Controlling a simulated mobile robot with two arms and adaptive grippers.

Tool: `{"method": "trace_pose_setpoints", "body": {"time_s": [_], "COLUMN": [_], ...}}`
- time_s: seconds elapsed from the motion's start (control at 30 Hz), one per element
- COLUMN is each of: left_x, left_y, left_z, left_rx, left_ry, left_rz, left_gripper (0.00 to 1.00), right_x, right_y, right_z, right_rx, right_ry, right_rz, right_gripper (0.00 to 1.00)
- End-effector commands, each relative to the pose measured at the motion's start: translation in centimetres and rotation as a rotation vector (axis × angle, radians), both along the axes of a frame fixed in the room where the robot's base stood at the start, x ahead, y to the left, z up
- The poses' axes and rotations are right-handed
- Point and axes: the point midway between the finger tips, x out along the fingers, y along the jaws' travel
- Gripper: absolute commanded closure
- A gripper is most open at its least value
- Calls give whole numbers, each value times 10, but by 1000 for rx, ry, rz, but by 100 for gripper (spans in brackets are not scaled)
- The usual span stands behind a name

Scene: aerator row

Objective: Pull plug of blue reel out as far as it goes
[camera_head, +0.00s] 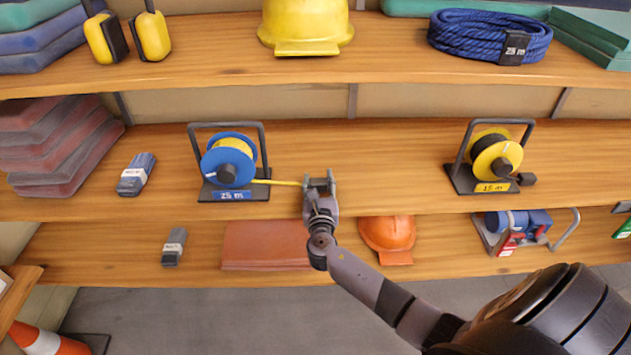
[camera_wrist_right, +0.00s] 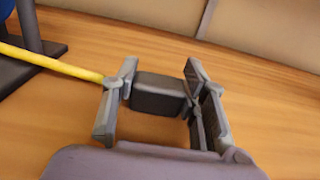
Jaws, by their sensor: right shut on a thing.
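The blue reel (camera_head: 229,162) stands in a dark frame on the middle shelf, with a "25 m" label on its base. A yellow cable (camera_head: 285,183) runs from it to the right, out to my right gripper (camera_head: 319,184). In the right wrist view the dark grey plug (camera_wrist_right: 158,94) sits between the fingers of my right gripper (camera_wrist_right: 160,100), with the yellow cable (camera_wrist_right: 55,65) entering from the left. The gripper is shut on the plug just above the shelf, right of the reel. My left gripper is not in view.
A yellow reel (camera_head: 495,158) marked "15 m" stands on the same middle shelf (camera_head: 390,170) at the right, its own dark plug (camera_head: 526,180) beside it. The shelf between my right gripper and that reel is clear. An orange helmet (camera_head: 388,236) sits on the lower shelf.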

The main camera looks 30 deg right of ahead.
Motion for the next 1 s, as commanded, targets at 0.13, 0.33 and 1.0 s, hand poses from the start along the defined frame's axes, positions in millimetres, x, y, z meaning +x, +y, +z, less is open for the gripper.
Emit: {"method": "trace_pose_setpoints", "body": {"time_s": [0.13, 0.33, 1.0], "left_x": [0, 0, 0], "left_y": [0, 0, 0], "left_z": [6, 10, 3], "left_rx": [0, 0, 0], "left_ry": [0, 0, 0], "left_rz": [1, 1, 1], "left_gripper": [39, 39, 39], "right_x": [-15, -42, -89], "right_y": [-23, -67, -146], "right_z": [1, 0, 0], "right_rx": [-2, -4, 2], "right_ry": [4, 3, 0], "right_rz": [0, -1, -2], "right_gripper": [100, 100, 100]}}
